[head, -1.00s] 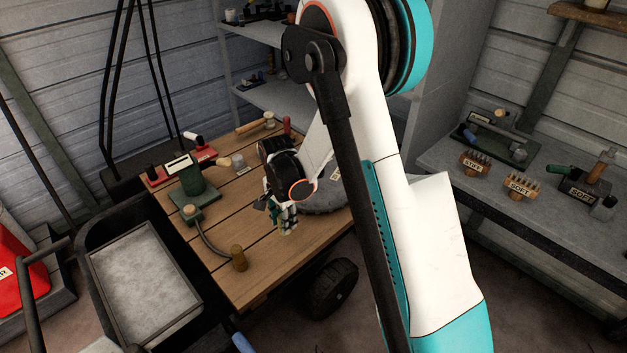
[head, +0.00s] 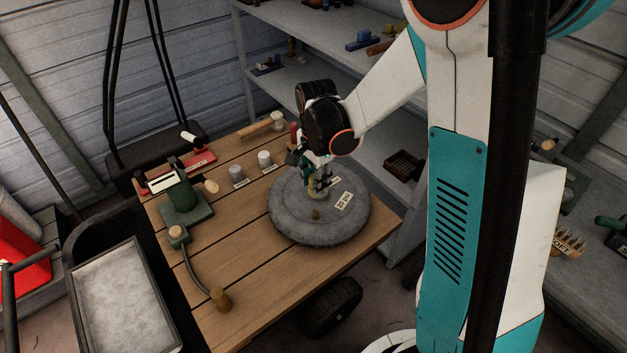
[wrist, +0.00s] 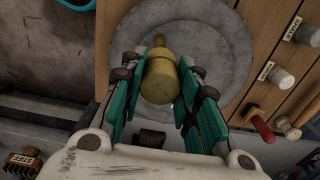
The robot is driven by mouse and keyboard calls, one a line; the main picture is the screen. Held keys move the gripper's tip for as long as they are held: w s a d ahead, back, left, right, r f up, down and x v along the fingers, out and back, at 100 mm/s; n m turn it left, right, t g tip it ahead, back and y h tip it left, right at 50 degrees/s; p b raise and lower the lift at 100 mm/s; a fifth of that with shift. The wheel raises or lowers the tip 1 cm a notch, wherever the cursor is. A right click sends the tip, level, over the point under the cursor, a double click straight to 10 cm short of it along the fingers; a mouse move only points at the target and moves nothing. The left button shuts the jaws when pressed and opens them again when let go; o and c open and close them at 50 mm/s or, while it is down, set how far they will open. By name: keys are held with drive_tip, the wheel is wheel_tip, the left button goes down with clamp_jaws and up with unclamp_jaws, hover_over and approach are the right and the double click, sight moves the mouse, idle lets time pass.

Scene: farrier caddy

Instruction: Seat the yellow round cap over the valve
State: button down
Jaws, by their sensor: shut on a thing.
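The yellow round cap (wrist: 160,82) is held between the teal fingers of my gripper (wrist: 164,90) in the wrist view. My gripper (head: 317,180) is over the grey round wheel (head: 290,220) on the wooden table in the head view. The cap (head: 317,194) is small and partly hidden there. A short brown valve (head: 315,214) stands up from the wheel, just in front of the cap. In the wrist view the valve (wrist: 159,40) shows just beyond the cap. I cannot tell whether the two touch.
A hose with a brass end (head: 220,298) lies on the table's left, by a green device (head: 183,200). A red-handled tool (wrist: 262,128) lies to the right in the wrist view. The table's front middle is clear.

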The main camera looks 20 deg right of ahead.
idle(0.5)
drive_tip(key=b, duration=0.4)
hover_over(316, 211)
drive_tip(key=shift+f, duration=2.45)
drive_tip(key=shift+f, duration=0.15)
drive_tip(key=shift+f+b, duration=1.55)
drive_tip(key=shift+f+b, duration=1.3)
drive_tip(key=shift+f, duration=0.35)
drive_tip(key=c, duration=1.1)
unclamp_jaws()
drive_tip(key=shift+r, duration=0.1)
